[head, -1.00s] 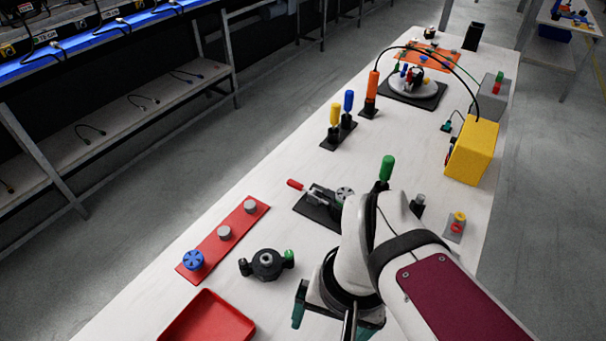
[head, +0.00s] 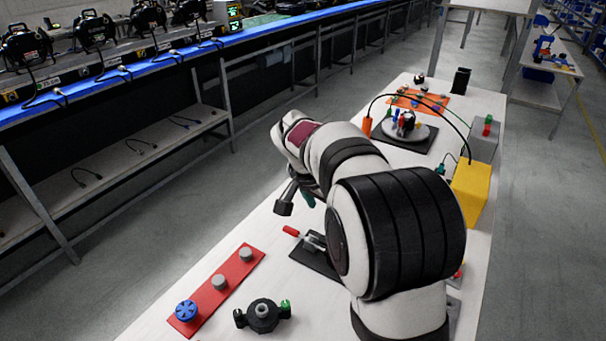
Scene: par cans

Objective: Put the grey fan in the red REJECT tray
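My gripper (head: 307,198) is over the left part of the table, beyond the red-handled clamp. Only a bit of a teal finger shows beside a dark grey block on a stalk, and my arm hides the rest. I cannot tell whether it is open or holds anything. The grey fan cannot be made out in this view. The clamp fixture (head: 314,240) on its black base is partly covered by my arm. The red REJECT tray is out of the frame.
A red strip (head: 230,271) carries a blue fan (head: 186,311) and two grey knobs. A black hub with a green-ended arm (head: 263,315) stands to its right. A yellow box (head: 471,190) and a turntable (head: 408,131) are farther back.

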